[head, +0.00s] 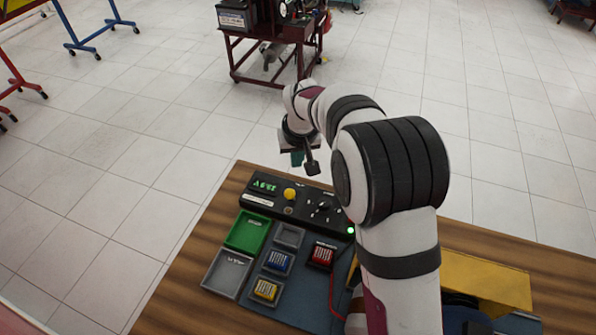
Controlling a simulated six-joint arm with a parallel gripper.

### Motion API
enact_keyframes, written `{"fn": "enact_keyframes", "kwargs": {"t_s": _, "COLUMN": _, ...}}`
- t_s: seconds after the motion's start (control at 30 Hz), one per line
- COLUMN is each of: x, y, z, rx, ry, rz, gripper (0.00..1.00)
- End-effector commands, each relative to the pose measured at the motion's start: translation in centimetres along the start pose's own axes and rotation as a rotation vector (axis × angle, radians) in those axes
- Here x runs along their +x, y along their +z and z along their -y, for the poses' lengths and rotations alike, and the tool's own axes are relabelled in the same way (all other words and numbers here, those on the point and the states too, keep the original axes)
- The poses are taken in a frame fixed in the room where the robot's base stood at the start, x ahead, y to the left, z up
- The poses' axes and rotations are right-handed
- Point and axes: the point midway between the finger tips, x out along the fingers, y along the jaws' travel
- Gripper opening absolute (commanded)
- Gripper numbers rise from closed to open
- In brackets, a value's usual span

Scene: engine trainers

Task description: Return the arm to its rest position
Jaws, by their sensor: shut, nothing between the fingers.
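My arm rises from the right part of the wooden table (185,262) and bends away over its far edge. My gripper (304,162) hangs at the end of the arm, above the far edge of the table and beyond the black control panel (318,210). It looks small and partly turned away here, with its fingers shut and nothing held. It appears apart from the panel, though its exact height cannot be told from this one view.
The panel has a yellow button (290,194) and a green light. Nearer are a green tray (247,232), a grey tray (228,273), and blue (277,262), yellow (265,290) and red (321,256) blocks. A yellow object (470,275) lies right of my arm. An engine trainer (270,40) stands on the tiled floor.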

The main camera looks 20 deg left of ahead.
Motion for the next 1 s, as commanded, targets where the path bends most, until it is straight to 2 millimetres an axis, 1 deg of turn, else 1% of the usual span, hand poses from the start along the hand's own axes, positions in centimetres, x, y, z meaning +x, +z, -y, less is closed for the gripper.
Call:
{"fn": "enact_keyframes", "kwargs": {"t_s": 0.4, "x": -0.2, "y": 0.1, "z": -0.1, "rx": 0.004, "ry": 0.0, "rz": 0.001, "gripper": 0.0}}
{"fn": "enact_keyframes", "kwargs": {"t_s": 0.47, "x": -1.2, "y": 0.6, "z": -0.9, "rx": 0.031, "ry": 0.003, "rz": 0.008, "gripper": 0.0}}
{"fn": "enact_keyframes", "kwargs": {"t_s": 0.53, "x": -4.1, "y": 2.6, "z": -3.1, "rx": 0.115, "ry": 0.009, "rz": 0.031, "gripper": 0.0}}
{"fn": "enact_keyframes", "kwargs": {"t_s": 0.57, "x": -5.9, "y": 4.1, "z": -4.4, "rx": 0.168, "ry": 0.012, "rz": 0.046, "gripper": 0.0}}
{"fn": "enact_keyframes", "kwargs": {"t_s": 0.6, "x": -8.5, "y": 6.8, "z": -6.1, "rx": 0.252, "ry": 0.016, "rz": 0.071, "gripper": 0.0}}
{"fn": "enact_keyframes", "kwargs": {"t_s": 0.63, "x": -10.5, "y": 9.1, "z": -7.2, "rx": 0.323, "ry": 0.018, "rz": 0.091, "gripper": 0.0}}
{"fn": "enact_keyframes", "kwargs": {"t_s": 0.67, "x": -12.3, "y": 11.8, "z": -8.1, "rx": 0.395, "ry": 0.019, "rz": 0.114, "gripper": 0.0}}
{"fn": "enact_keyframes", "kwargs": {"t_s": 0.7, "x": -14.5, "y": 15.3, "z": -8.8, "rx": 0.492, "ry": 0.019, "rz": 0.141, "gripper": 0.0}}
{"fn": "enact_keyframes", "kwargs": {"t_s": 0.73, "x": -15.8, "y": 18.0, "z": -9.0, "rx": 0.56, "ry": 0.018, "rz": 0.161, "gripper": 0.0}}
{"fn": "enact_keyframes", "kwargs": {"t_s": 0.77, "x": -16.9, "y": 20.5, "z": -9.0, "rx": 0.623, "ry": 0.016, "rz": 0.181, "gripper": 0.0}}
{"fn": "enact_keyframes", "kwargs": {"t_s": 0.8, "x": -18.0, "y": 23.4, "z": -8.8, "rx": 0.699, "ry": 0.013, "rz": 0.201, "gripper": 0.0}}
{"fn": "enact_keyframes", "kwargs": {"t_s": 0.87, "x": -19.1, "y": 27.6, "z": -8.1, "rx": 0.805, "ry": 0.007, "rz": 0.231, "gripper": 0.0}}
{"fn": "enact_keyframes", "kwargs": {"t_s": 0.9, "x": -19.5, "y": 30.0, "z": -7.4, "rx": 0.87, "ry": 0.002, "rz": 0.246, "gripper": 0.0}}
{"fn": "enact_keyframes", "kwargs": {"t_s": 0.93, "x": -19.7, "y": 31.6, "z": -6.9, "rx": 0.911, "ry": -0.002, "rz": 0.259, "gripper": 0.0}}
{"fn": "enact_keyframes", "kwargs": {"t_s": 1.0, "x": -19.8, "y": 34.1, "z": -5.9, "rx": 0.982, "ry": -0.009, "rz": 0.278, "gripper": 0.0}}
